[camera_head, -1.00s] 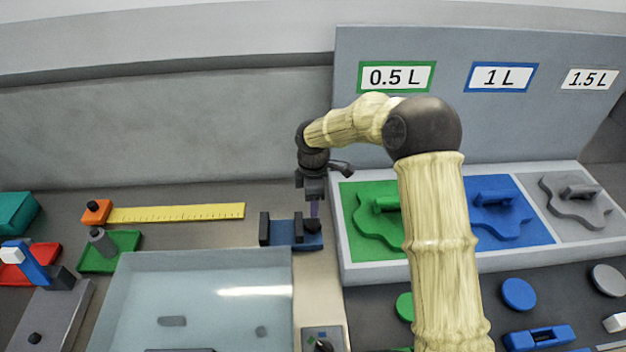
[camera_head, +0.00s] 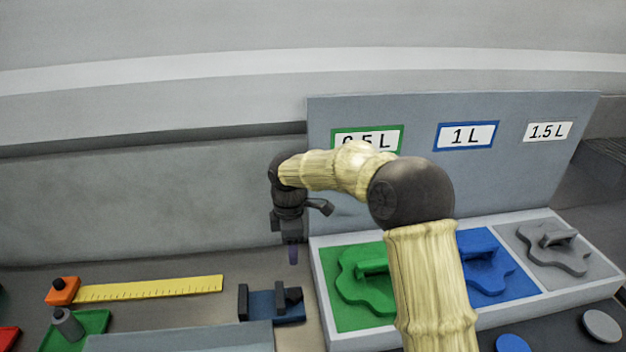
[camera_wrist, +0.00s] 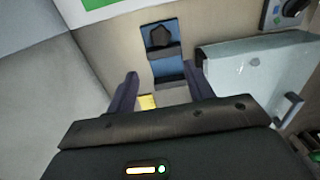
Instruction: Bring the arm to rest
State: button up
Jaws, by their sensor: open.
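My gripper (camera_head: 292,255) hangs from my bent arm, pointing down, left of the green bay and above the back of the bench. It is apart from the bench and empty. In the wrist view its two dark fingers (camera_wrist: 160,88) stand wide apart with nothing between them. The blue fixture with black blocks (camera_head: 271,304) sits on the bench below my gripper. It also shows in the wrist view (camera_wrist: 166,68), just beyond the fingers. My arm hides part of the 0.5 L sign and part of the tray.
A white-framed tray (camera_head: 470,311) holds green (camera_head: 360,290), blue (camera_head: 487,268) and grey (camera_head: 552,246) lobed pieces before a signed panel (camera_head: 335,112). A yellow ruler (camera_head: 150,288) with an orange end lies at left. The space around my gripper is free.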

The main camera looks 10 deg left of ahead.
jog(key=s+d+m+t, duration=0.1)
jog(key=s+d+m, duration=0.9)
jog(key=d, duration=0.3)
jog(key=s+d+m+t, duration=0.1)
jog(key=s+d+m, duration=0.9)
jog(key=d, duration=0.3)
jog(key=shift+s+d+f+m+t, duration=0.15)
jog(key=shift+d+f+m+t, duration=0.15)
jog(key=shift+m, duration=0.2)
